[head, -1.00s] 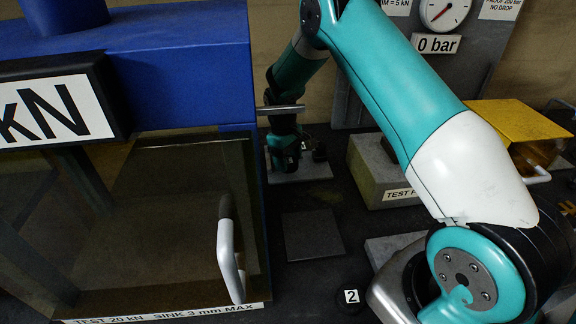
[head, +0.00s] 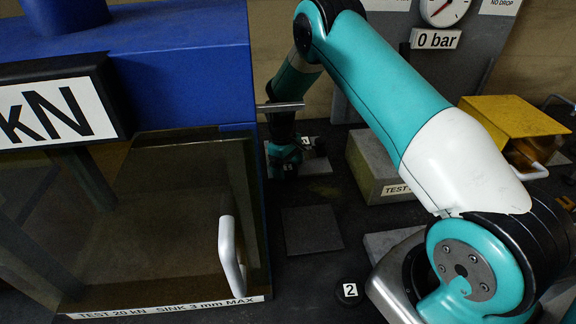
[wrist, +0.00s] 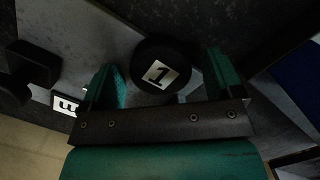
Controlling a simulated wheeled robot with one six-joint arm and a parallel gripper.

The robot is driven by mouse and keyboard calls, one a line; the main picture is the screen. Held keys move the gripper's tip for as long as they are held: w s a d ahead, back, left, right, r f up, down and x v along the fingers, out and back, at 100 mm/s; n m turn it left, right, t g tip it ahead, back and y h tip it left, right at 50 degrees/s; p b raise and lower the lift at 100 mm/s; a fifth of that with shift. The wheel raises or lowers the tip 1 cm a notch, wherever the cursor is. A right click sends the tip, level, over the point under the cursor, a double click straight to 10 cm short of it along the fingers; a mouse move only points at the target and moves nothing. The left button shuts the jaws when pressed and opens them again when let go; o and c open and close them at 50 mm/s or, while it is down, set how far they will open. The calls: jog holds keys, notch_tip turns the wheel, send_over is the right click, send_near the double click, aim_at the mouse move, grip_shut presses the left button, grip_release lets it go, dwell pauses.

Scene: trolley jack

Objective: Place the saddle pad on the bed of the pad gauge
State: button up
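A round black pad marked 1 (wrist: 160,66) lies between the two teal fingers of my gripper (wrist: 160,85) in the wrist view. The fingers are spread, with a narrow gap on the left side of the pad; contact on the right is unclear. Below the pad is a pale grey plate (wrist: 105,40). In the head view my gripper (head: 284,162) is low over this plate (head: 318,166) at the back, beside the blue press, and hides the pad. Dark upright parts (wrist: 35,65) and a small white label (wrist: 66,101) stand on the plate's left in the wrist view. I cannot tell which thing is the pad gauge.
A blue press (head: 180,60) with a glass door and handle (head: 230,255) fills the left. A grey test block (head: 382,165) and a yellow cover (head: 512,115) stand right. A black disc marked 2 (head: 349,293) and a flat dark square (head: 312,229) lie in front.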

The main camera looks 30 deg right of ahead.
notch_tip(320, 180, up, 12)
jog(key=w+b, duration=0.1)
jog(key=b, duration=0.3)
jog(key=shift+w+a, duration=0.35)
